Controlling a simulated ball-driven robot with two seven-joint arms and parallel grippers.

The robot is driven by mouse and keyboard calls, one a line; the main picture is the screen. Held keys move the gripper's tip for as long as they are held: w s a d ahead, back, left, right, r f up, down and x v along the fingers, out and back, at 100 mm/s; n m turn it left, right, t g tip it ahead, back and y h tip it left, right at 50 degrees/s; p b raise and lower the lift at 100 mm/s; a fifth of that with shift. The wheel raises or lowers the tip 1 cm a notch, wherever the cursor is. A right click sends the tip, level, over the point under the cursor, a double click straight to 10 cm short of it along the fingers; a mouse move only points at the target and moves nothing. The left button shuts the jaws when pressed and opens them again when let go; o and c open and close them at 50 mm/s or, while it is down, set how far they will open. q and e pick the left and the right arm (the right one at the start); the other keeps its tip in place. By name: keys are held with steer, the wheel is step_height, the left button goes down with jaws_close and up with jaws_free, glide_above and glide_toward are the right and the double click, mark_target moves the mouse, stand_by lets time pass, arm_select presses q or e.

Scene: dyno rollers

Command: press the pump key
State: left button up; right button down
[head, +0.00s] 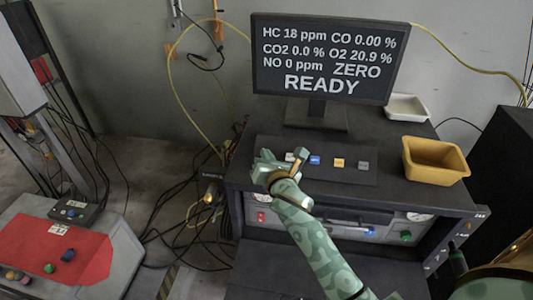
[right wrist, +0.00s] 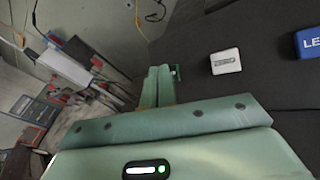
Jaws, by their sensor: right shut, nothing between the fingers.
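A dark key panel (head: 330,176) lies on top of the cart, in front of the monitor. It carries a white key (head: 290,157), a blue key (head: 315,160), an orange key (head: 339,163) and a grey key (head: 363,165). In the right wrist view the white key (right wrist: 226,61) seems to read ZERO, and the blue key (right wrist: 309,41) starts with "LE". I cannot read which key is the pump key. My right gripper (head: 265,160) is over the panel's left end, beside the white key. Its fingers (right wrist: 157,88) are shut and empty. My left gripper is out of view.
The monitor (head: 323,60) reads ZERO and READY. A yellow bin (head: 435,172) and a white tray (head: 407,108) stand at the right of the cart top. Cables (head: 180,190) hang left of the cart. A red-topped machine (head: 62,250) stands at far left.

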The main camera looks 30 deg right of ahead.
steer(key=shift+s+a+r+p, duration=0.1)
steer(key=shift+s+r+p, duration=0.1)
steer(key=shift+r+p, duration=0.15)
steer(key=shift+r, duration=0.1)
steer(key=s+r+p, duration=0.1)
steer(key=s+a+r+p, duration=0.1)
steer(key=r+p, duration=0.1)
steer(key=s+a+r+p, duration=0.1)
steer(key=p, duration=0.1)
steer(key=shift+a+r, duration=0.2)
